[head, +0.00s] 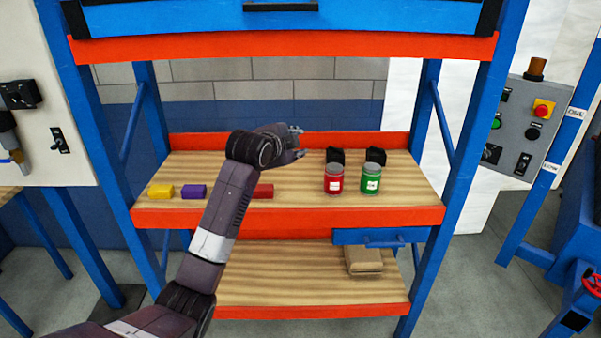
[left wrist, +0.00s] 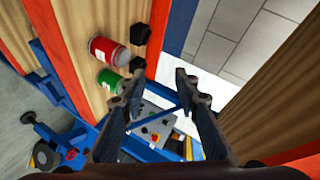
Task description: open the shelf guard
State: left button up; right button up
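A blue bar with a blue handle, which looks like the shelf guard (head: 368,237), spans the right part of the opening above the lower shelf. My left gripper (head: 298,143) is over the middle shelf, up and left of that bar and apart from it. Its fingers are spread and empty, as the left wrist view (left wrist: 157,82) also shows. Another blue panel (head: 200,18) with a black handle (head: 281,6) is at the top, cut off by the picture edge. My right gripper is in neither view.
A brown box (head: 364,260) sits on the lower shelf. Blue posts flank the shelves.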

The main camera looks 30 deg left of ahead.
pick_arm(q)
notch_tip(320, 180, down, 9)
jog(key=n+g, duration=0.1)
jog(key=shift+w+d+r+b, duration=0.2)
jog(key=shift+d+b, duration=0.1)
jog(key=shift+b, duration=0.15)
jog(key=shift+c, duration=0.3)
